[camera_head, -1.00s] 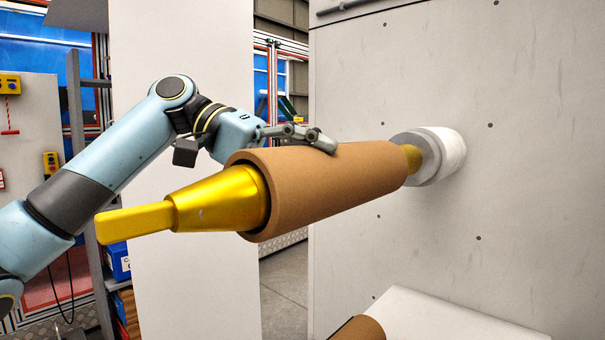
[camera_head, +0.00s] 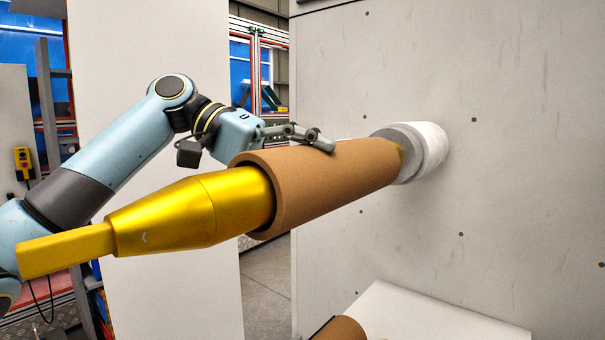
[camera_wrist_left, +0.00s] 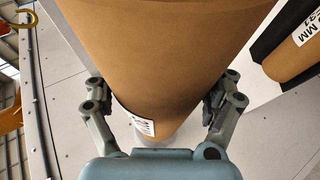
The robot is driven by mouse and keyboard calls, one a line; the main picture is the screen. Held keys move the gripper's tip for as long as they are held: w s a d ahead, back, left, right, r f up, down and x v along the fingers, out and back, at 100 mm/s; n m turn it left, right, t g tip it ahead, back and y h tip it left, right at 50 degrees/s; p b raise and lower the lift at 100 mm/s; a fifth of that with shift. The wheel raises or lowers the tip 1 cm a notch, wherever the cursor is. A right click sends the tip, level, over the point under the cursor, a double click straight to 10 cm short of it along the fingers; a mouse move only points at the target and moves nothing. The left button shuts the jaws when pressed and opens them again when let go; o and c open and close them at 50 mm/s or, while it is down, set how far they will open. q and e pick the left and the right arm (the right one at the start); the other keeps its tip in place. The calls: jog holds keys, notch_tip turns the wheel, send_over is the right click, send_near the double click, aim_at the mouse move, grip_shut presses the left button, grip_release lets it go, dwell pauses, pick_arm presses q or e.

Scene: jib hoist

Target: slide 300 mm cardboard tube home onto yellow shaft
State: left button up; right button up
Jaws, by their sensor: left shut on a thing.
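The brown cardboard tube (camera_head: 335,183) is around the yellow shaft (camera_head: 165,218), whose tapered nose and flat bar stick out of the tube's near end. In the left wrist view the fingers (camera_wrist_left: 160,98) flank the tube (camera_wrist_left: 150,45), and part of a white label shows. My right gripper is not in view.
A pale wall panel (camera_head: 530,150) stands behind the collar and its white hub (camera_head: 435,145). Below, another cardboard tube (camera_head: 342,330) lies beside a white surface (camera_head: 420,315); it also shows in the wrist view (camera_wrist_left: 292,62) with a label. The space before the shaft is clear.

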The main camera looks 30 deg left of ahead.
pick_arm(q)
jog(key=shift+w+r, duration=0.1)
dwell(0.4)
jog(key=shift+w+d+p, duration=0.15)
jog(key=shift+w+p, duration=0.15)
jog(key=shift+w, duration=0.4)
jog(key=shift+w+d+p, duration=0.1)
jog(key=shift+w+p, duration=0.2)
jog(key=shift+w, duration=0.35)
jog(key=shift+w+d, duration=0.2)
jog(key=shift+w, duration=1.1)
jog(key=o, duration=1.4)
jog(key=shift+o, duration=0.2)
jog(key=shift+w, duration=0.1)
